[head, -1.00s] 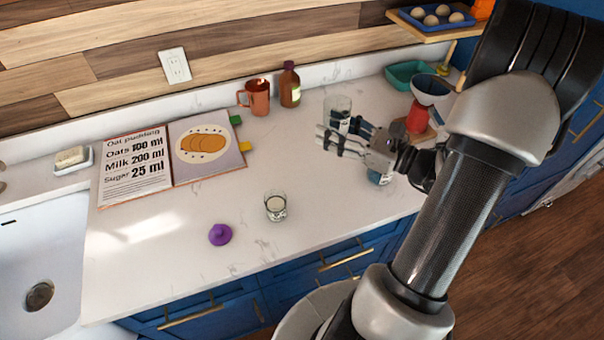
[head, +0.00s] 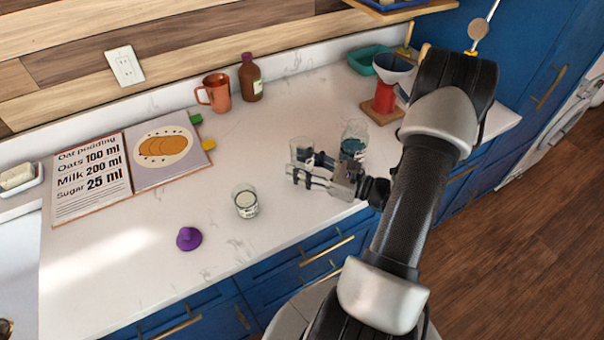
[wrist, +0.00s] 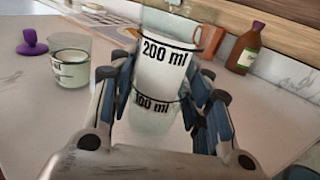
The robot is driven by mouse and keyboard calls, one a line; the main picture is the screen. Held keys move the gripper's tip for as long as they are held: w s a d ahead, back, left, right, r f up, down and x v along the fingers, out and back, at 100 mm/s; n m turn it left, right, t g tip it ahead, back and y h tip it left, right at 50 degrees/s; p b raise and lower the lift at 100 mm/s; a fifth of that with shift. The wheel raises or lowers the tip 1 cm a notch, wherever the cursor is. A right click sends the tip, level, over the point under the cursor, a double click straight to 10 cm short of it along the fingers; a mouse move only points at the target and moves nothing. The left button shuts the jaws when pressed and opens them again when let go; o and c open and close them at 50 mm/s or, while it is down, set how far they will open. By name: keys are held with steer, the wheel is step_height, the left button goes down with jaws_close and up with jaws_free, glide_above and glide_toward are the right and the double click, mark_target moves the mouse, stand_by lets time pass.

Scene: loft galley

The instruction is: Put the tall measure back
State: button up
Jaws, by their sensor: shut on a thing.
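The tall measure is a clear glass with black 200 ml and 100 ml marks, seen upright in the wrist view (wrist: 165,75) and in the head view (head: 300,149). My gripper (head: 308,174) is shut around its sides; the fingers also show in the wrist view (wrist: 160,105). It is over the front right part of the counter. I cannot tell whether its base touches the counter or whether it holds anything. A smaller glass (head: 245,202) with pale contents stands to the left, also in the wrist view (wrist: 70,70).
A glass with dark blue-green contents (head: 354,141) stands just behind my gripper. A red stand with a funnel (head: 385,97) is at the right. A copper mug (head: 217,93), brown bottle (head: 250,78), recipe book (head: 92,180) and purple knobbed object (head: 189,239) are on the counter.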

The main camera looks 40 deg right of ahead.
steer(key=shift+f+b, duration=0.3)
steer(key=shift+f, duration=1.05)
steer(key=shift+f, duration=0.15)
steer(key=o, duration=1.2)
steer(key=shift+o, duration=0.2)
steer(key=shift+r, duration=0.25)
steer(key=p+v, duration=0.2)
steer(key=v, duration=1)
steer(key=shift+f, duration=0.15)
